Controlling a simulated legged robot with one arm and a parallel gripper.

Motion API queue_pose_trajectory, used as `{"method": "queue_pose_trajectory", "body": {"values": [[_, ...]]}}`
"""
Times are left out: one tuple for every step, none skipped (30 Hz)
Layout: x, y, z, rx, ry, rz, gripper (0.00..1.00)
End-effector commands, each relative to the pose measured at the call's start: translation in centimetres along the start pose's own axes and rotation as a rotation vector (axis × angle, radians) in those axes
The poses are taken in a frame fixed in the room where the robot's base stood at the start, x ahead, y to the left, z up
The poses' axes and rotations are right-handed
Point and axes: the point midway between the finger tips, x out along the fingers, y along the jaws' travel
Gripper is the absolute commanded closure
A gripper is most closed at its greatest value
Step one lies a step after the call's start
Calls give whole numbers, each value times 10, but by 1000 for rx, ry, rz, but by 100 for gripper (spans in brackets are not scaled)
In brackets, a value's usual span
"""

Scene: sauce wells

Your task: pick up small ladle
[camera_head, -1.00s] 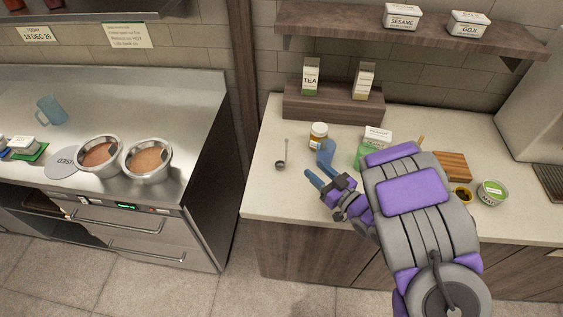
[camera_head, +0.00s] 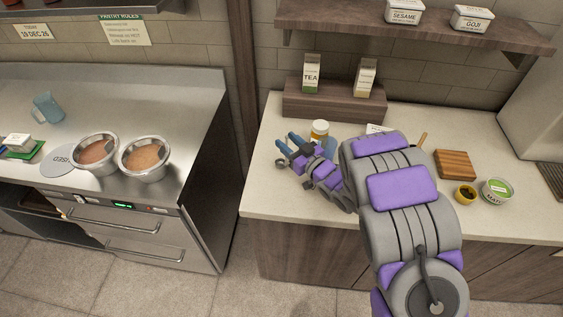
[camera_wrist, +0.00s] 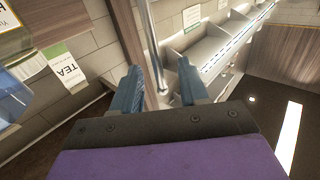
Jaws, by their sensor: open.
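The small ladle stands out in the head view by its dark round bowl (camera_head: 281,163), at the left part of the pale counter. Its handle is mostly hidden there by my gripper (camera_head: 289,143), whose blue fingers are at the ladle. In the wrist view a thin silver ladle handle (camera_wrist: 148,35) runs down between the two blue fingers of my gripper (camera_wrist: 159,66). The fingers are apart and open. I cannot tell whether either finger touches the handle.
An amber jar (camera_head: 319,132) with a white lid stands close behind my gripper. A wooden riser (camera_head: 330,108) with a TEA carton (camera_head: 311,76) stands at the back. The counter's front left is clear.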

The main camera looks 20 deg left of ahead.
Motion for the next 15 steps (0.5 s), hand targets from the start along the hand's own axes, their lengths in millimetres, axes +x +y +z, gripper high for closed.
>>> {"method": "queue_pose_trajectory", "body": {"values": [[7, 0, 2, 0, 1, -1, 56], [10, 0, 2, 1, -1, 0, 56], [12, 0, 2, 2, -2, 1, 56], [13, 0, 2, 2, -3, 1, 56], [14, 0, 1, 2, -3, 1, 56], [13, 0, 1, 2, -3, 2, 56], [13, 0, 1, 2, -3, 2, 56], [13, 0, 1, 2, -3, 2, 56], [13, 0, 1, 2, -3, 2, 56], [13, 0, 1, 2, -3, 2, 57], [12, 0, 1, 2, -3, 2, 60], [12, 1, 1, 2, -2, 1, 64], [12, 1, 1, 2, -2, 1, 67], [12, 1, 1, 2, -2, 1, 70], [12, 1, 1, 2, -2, 1, 73]]}}
